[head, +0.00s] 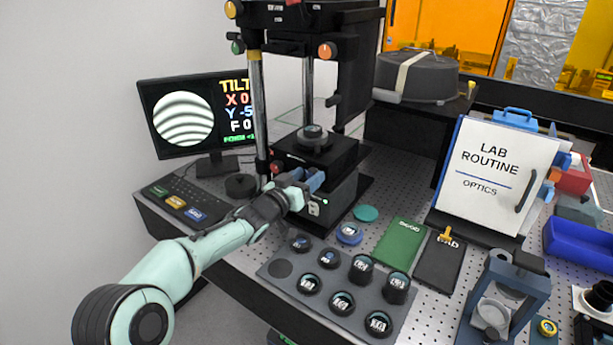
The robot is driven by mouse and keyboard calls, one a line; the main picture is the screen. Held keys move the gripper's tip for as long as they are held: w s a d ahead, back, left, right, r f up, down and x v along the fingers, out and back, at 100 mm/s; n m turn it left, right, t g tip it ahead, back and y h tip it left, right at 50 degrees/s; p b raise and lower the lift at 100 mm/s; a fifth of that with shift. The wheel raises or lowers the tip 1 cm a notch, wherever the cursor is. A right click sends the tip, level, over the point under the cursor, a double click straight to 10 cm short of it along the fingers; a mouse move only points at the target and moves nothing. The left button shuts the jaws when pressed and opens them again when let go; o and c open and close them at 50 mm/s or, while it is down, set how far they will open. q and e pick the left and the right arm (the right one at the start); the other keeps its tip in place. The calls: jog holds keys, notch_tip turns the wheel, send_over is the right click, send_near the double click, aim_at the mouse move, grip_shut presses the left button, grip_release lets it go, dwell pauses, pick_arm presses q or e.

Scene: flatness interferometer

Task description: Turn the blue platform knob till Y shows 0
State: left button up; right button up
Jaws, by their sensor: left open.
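The interferometer platform (322,158) is a black block with a round dark part on top. My left gripper (311,181) is open at the platform's front face. Blue shows at its fingertips; I cannot tell finger from knob there, and the blue knob is at least partly hidden. A red knob (275,167) sits to the left of the gripper. The monitor (190,153) shows curved fringes and a readout with X 0, Y -5 and F 0; the frame post cuts off the end of its lines. My right gripper is out of view.
A grey tray (281,290) with several black round optics lies in front of the platform. Green (401,243) and black (438,262) pads lie to its right. A LAB ROUTINE board (495,172) stands at right.

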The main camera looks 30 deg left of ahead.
pick_arm(q)
jog(key=shift+w, duration=0.15)
jog(key=c, duration=1)
jog(key=shift+c, duration=0.2)
jog(key=shift+m, duration=0.4)
jog(key=m+b, duration=0.1)
jog(key=m, duration=0.2)
jog(key=shift+d+b, duration=0.1)
jog(key=shift+b, duration=0.2)
jog(key=m+b, duration=0.1)
jog(key=m, duration=0.3)
jog(key=shift+f+b, duration=0.1)
jog(key=shift+b, duration=0.25)
jog(key=shift+m+b, duration=0.7)
jog(key=shift+m, duration=1.3)
